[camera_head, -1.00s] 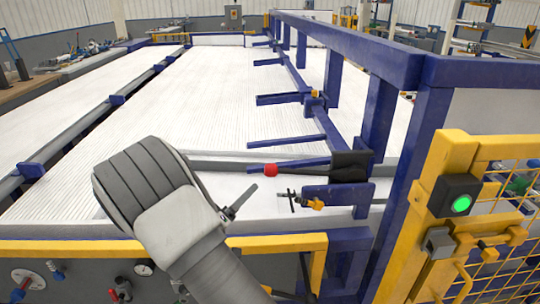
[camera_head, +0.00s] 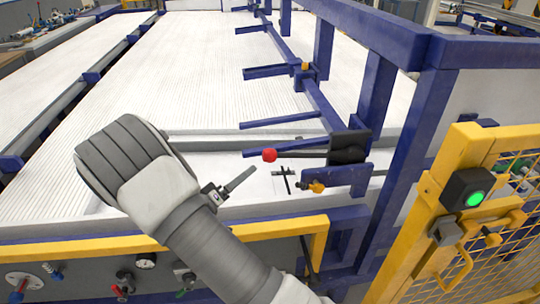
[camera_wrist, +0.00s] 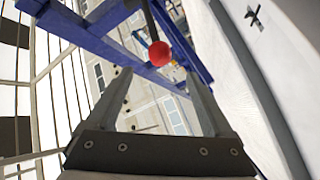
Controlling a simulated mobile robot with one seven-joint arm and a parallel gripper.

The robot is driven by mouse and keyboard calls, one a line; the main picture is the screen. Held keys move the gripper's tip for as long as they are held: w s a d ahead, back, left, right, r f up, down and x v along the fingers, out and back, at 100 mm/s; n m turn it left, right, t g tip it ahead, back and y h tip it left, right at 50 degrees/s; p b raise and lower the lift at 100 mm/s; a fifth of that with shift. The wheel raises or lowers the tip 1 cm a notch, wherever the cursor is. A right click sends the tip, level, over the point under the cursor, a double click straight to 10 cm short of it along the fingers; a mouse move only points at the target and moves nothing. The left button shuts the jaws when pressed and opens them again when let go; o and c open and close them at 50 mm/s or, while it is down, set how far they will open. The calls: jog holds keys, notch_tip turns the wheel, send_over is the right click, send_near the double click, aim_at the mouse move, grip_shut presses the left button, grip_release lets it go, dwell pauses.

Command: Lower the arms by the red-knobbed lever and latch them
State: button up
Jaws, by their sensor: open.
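The lever's red knob (camera_head: 270,155) ends a dark rod that runs left from a black pivot block (camera_head: 348,146) on the blue frame. The rod lies roughly level. My gripper (camera_head: 238,184) is open and empty, just left of and below the knob in the head view. In the wrist view the knob (camera_wrist: 160,54) shows beyond the gap between my open fingers (camera_wrist: 157,84), apart from them. Several blue arms (camera_head: 268,126) stick out leftward over the white bed from a long blue bar. A small orange-yellow piece (camera_head: 317,187), possibly the latch, sits below the pivot beside a dark cross-shaped part.
A yellow rail (camera_head: 250,236) edges the bed in front. Blue posts (camera_head: 375,105) stand close right of the lever. A yellow mesh gate (camera_head: 500,215) with a lit green button (camera_head: 474,198) is at right. Open space lies over the white bed (camera_head: 190,60).

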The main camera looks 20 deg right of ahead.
aim_at(265, 160)
jog(key=x, duration=1.2)
jog(key=shift+w+d, duration=0.15)
jog(key=shift+d, duration=0.15)
grip_shut()
